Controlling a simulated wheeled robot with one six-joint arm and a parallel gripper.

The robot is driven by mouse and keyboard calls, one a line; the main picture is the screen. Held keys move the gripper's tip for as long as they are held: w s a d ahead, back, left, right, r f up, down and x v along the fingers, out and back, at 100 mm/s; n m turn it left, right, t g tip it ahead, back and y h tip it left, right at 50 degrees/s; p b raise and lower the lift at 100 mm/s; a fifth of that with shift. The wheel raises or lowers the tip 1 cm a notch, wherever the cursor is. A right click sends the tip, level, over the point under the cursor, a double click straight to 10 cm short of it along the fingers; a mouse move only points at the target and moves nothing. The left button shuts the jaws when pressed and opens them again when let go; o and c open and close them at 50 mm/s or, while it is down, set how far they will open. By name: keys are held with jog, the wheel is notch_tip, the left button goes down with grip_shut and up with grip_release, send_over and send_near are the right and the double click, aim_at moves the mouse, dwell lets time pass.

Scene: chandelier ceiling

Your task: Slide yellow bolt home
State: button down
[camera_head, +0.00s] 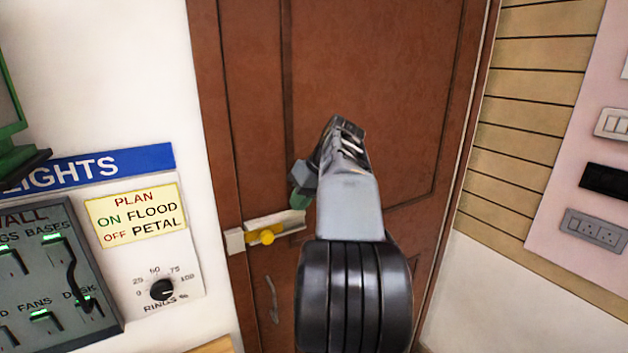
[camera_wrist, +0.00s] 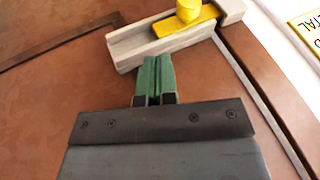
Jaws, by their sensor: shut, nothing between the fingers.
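The yellow bolt (camera_head: 251,239) lies in a pale channel (camera_head: 287,222) on the brown door, with its round knob (camera_head: 267,237) facing out. Its left end meets a pale block (camera_head: 235,241) at the door's left edge. In the wrist view the bolt (camera_wrist: 196,24) shows at the top, with the bare part of the channel (camera_wrist: 130,45) to its left and the block (camera_wrist: 231,10) to its right. My gripper (camera_head: 299,199) is shut and empty. Its green fingertips (camera_wrist: 153,62) are near the channel's bare end, apart from the knob; I cannot tell whether they touch the channel.
A brown door (camera_head: 370,80) fills the middle, with a curved handle (camera_head: 272,299) below the bolt. On the left wall are a yellow sign (camera_head: 135,215), a black dial (camera_head: 162,289) and a grey switch panel (camera_head: 50,290). Sockets (camera_head: 594,227) are on the right wall.

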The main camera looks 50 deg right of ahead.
jog(key=v, duration=0.6)
jog(key=shift+d, duration=0.1)
dwell(0.5)
notch_tip(320, 180, down, 10)
jog(key=m+h, duration=0.3)
jog(key=m, duration=0.2)
jog(key=s+a+f+n, duration=0.2)
jog(key=a+f, duration=0.1)
jog(key=a, duration=0.6)
jog(key=s+a+f+n, duration=0.2)
jog(key=a+f, duration=0.2)
jog(key=a, duration=0.4)
jog(key=s+a+f+n, duration=0.2)
jog(key=a+f+n, duration=0.1)
jog(key=a, duration=0.6)
jog(key=shift+a+f, duration=0.35)
jog(key=shift+f, duration=0.25)
